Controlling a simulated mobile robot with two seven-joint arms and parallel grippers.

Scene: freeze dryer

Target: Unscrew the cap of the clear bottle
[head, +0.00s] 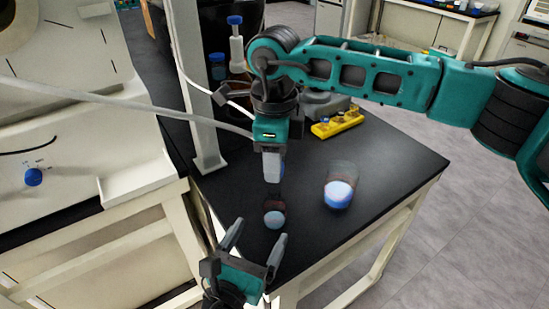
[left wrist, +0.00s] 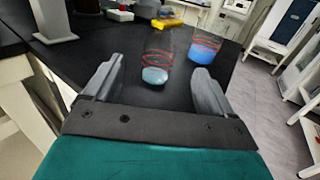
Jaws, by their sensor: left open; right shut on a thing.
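The clear bottle (head: 274,215) stands on the black bench top with a little pale liquid at its bottom. It also shows in the left wrist view (left wrist: 155,75), with red marks on its wall. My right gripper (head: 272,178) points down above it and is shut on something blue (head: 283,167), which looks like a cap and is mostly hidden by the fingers. I cannot tell whether this blue thing touches the bottle. My left gripper (head: 260,232) is open and empty at the bench's near edge, its fingertips short of the bottle; between the fingers (left wrist: 157,66) the bottle shows farther off.
Another clear vessel (head: 340,193) with blue liquid stands to the right of the bottle. A yellow rack (head: 338,121) and blue-capped bottles (head: 236,45) are farther back. A white post (head: 207,145) stands at the left. The bench's right front is clear.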

